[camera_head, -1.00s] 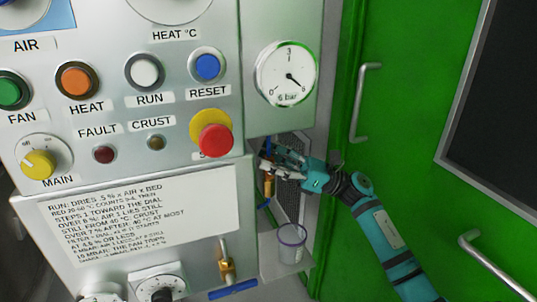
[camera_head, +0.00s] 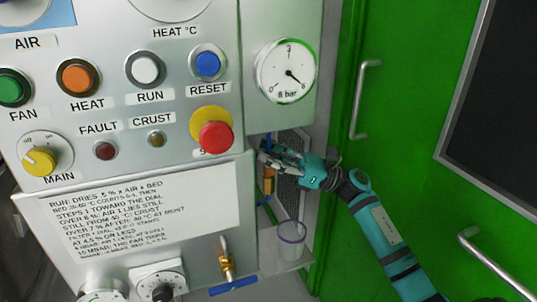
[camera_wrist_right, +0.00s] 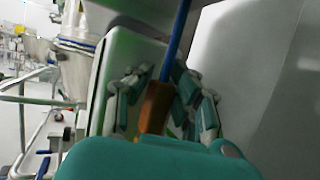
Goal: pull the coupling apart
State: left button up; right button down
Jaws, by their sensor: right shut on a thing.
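The coupling (camera_head: 267,181) is a small orange-brown, brass-coloured piece beside the control cabinet, below the pressure gauge. In the right wrist view the coupling (camera_wrist_right: 155,106) stands between my fingers, with a blue hose (camera_wrist_right: 178,38) running up from it. My right gripper (camera_head: 266,156) reaches in from the right and is shut on the coupling's upper part. It also shows in the right wrist view (camera_wrist_right: 158,100), with a finger on each side of the coupling. The fingers hide part of the coupling, and I cannot tell whether its halves are joined. My left gripper is not in view.
The control cabinet (camera_head: 105,120) with buttons and a red stop knob (camera_head: 216,137) fills the left. A pressure gauge (camera_head: 287,71) sits above my gripper. A clear cup (camera_head: 291,240) stands below it. A brass valve with a blue handle (camera_head: 233,286) is low down. Green doors (camera_head: 400,120) stand at right.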

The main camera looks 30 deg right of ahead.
aim_at(269, 153)
jog(key=shift+d, duration=0.15)
jog(key=shift+r, duration=0.45)
notch_tip(269, 153, up, 4)
jog(key=shift+f+p, duration=0.2)
jog(key=shift+p, duration=0.45)
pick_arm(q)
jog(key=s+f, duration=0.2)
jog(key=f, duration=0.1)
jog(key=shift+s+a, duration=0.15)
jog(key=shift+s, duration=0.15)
pick_arm(e)
jog(key=shift+w+d+r, duration=0.1)
jog(key=shift+r, duration=0.05)
jog(key=c, duration=1.5)
grip_release()
jog(key=o, duration=0.5)
jog(key=shift+c, duration=0.2)
jog(key=shift+f, duration=0.2)
jog(key=v, duration=0.7)
jog(key=shift+d+f, duration=0.1)
